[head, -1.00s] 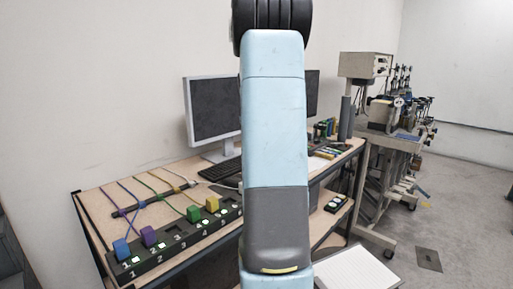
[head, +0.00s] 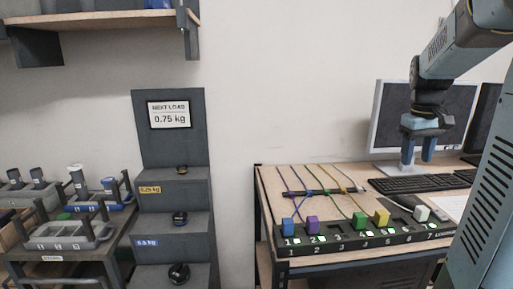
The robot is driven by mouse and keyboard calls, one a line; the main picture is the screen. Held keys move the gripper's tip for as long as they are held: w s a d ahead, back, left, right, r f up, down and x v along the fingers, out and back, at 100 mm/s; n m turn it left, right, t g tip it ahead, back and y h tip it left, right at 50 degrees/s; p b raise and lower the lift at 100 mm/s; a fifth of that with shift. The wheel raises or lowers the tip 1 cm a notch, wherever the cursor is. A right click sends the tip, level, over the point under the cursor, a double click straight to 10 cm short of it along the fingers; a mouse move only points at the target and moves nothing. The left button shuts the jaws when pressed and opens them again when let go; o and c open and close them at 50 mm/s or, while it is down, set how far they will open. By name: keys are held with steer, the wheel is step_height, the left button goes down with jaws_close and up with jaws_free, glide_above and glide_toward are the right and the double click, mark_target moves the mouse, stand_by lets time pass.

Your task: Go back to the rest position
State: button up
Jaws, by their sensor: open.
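My gripper (head: 417,160) hangs from my arm at the right of the head view. Its two blue fingers point down, apart, with nothing between them. It is in front of the left monitor (head: 388,108) and above the desk (head: 266,190), clear of the desk top. Below and to the left of it is a black numbered panel (head: 345,243). A blue plug (head: 288,226), a purple plug (head: 312,225), a green plug (head: 360,220), a yellow plug (head: 382,217) and a white plug (head: 422,212) stand along the panel.
A grey stepped stand (head: 172,205) with a "0.75 kg" sign (head: 169,115) stands at centre left. Racks of tools (head: 68,232) are at far left, under a wall shelf (head: 95,20). Bare wall lies between stand and desk.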

steer(key=s+a+f+t+y, duration=0.1)
steer(key=s+a+t, duration=0.4)
steer(key=s+a, duration=1.2)
steer(key=a, duration=0.3)
steer(key=shift+s+f+m, duration=0.2)
steer(key=shift+f+m, duration=0.05)
steer(key=shift+m, duration=0.05)
